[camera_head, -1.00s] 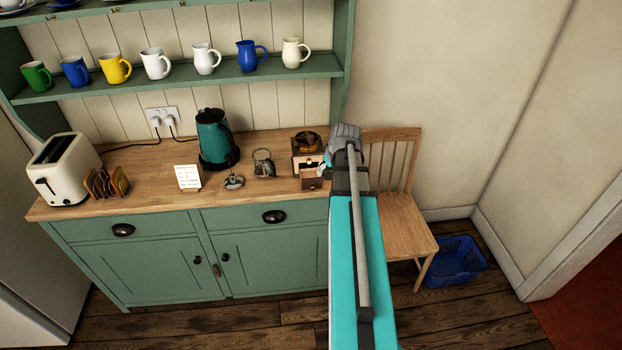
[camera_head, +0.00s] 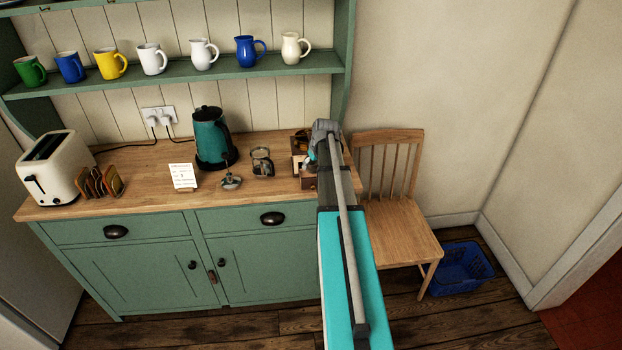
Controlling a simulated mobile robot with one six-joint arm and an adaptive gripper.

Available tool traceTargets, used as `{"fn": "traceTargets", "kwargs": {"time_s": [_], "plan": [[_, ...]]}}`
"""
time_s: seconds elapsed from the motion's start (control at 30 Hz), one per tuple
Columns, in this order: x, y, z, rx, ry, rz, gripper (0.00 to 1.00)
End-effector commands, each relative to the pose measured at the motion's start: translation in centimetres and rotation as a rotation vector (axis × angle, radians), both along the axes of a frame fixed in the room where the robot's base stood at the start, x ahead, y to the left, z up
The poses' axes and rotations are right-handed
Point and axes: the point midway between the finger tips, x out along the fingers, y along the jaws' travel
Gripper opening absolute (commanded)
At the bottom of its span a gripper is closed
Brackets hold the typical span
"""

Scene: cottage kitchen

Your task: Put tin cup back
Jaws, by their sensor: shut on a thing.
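My gripper (camera_head: 308,164) is at the right end of the wooden counter, by a wooden coffee grinder (camera_head: 298,146). My own wrist and forearm cover most of it, and only a small part shows at the left of the wrist. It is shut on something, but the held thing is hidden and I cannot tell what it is. I cannot make out a tin cup for certain. A small greyish vessel with a handle (camera_head: 262,162) stands on the counter left of the grinder, apart from my gripper. A metal lid-like piece (camera_head: 231,181) lies beside it.
The counter (camera_head: 140,178) also holds a toaster (camera_head: 50,170), a toast rack (camera_head: 98,182), a card (camera_head: 183,176) and a teal kettle (camera_head: 212,140). Several mugs and jugs line the shelf (camera_head: 180,74) above. A chair (camera_head: 405,235) and blue basket (camera_head: 462,268) stand right.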

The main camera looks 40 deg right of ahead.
Motion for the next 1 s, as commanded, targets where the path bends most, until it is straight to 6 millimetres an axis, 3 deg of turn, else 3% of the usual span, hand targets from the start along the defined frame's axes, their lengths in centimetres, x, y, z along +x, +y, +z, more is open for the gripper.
{"fn": "traceTargets", "kwargs": {"time_s": [0.13, 0.67, 0.93, 0.97, 1.0], "plan": [[1.1, -0.3, -1.5, 0.0, 0.0, 0.0, 0.34], [1.4, -0.4, -1.8, 0.0, 0.0, -0.001, 0.34], [2.4, -0.7, -3.3, -0.001, -0.001, -0.001, 0.34], [2.3, -0.6, -3.6, 0.0, -0.001, -0.002, 0.27], [2.3, -0.7, -4.0, 0.0, -0.001, -0.002, 0.26]]}}
